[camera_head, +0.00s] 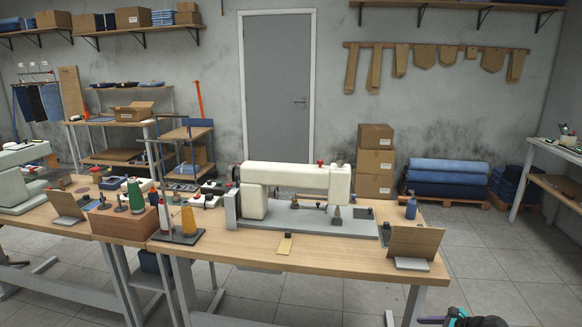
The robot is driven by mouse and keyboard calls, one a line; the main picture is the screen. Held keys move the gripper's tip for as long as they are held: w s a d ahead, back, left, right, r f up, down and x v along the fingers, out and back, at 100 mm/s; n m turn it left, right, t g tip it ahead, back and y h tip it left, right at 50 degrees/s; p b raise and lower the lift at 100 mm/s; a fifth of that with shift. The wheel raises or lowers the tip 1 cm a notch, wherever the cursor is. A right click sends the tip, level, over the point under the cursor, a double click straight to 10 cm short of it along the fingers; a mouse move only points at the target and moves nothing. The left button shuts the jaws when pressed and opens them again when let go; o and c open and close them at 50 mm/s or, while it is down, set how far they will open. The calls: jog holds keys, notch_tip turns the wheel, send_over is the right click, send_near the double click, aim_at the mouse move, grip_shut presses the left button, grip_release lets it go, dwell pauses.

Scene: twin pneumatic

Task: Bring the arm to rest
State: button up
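Part of my arm, likely its gripper end (462,317), shows at the bottom edge, right of centre. It is dark with teal and pink spots and is mostly cut off by the frame. It is over the floor, in front of the right end of the sewing table (350,262), and appears apart from it. I cannot see whether the fingers are open or shut, or whether they hold anything.
A white sewing machine (300,178) stands on the table. A brown board (415,241) stands at its right end, with a blue bottle (411,208) behind. Thread cones (189,220) are at the left. Tiled floor (520,265) is clear at right.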

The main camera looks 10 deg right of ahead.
jog(key=s+a+f+n+g, duration=0.2)
jog(key=a+f+n+g, duration=0.15)
jog(key=a+f, duration=0.4)
jog(key=s+a+f+n+g+y, duration=0.1)
jog(key=s+a+f+n+g, duration=0.25)
jog(key=a, duration=0.75)
jog(key=s+a+f+n+g, duration=0.1)
jog(key=s+a+f+n, duration=0.1)
jog(key=a+f+n, duration=0.6)
jog(key=s+a+f+n+g+h, duration=0.2)
jog(key=s+a+n, duration=0.4)
jog(key=s, duration=0.4)
jog(key=s+a+f+n+g+h, duration=0.3)
jog(key=s+a, duration=0.5)
jog(key=s, duration=0.3)
notch_tip(320, 180, down, 3)
jog(key=n+g, duration=0.1)
jog(key=n, duration=0.2)
jog(key=shift+s+a+r, duration=0.15)
jog(key=shift+s+a, duration=0.05)
jog(key=shift+a, duration=0.2)
jog(key=shift+c, duration=0.2)
jog(key=shift+c, duration=0.7)
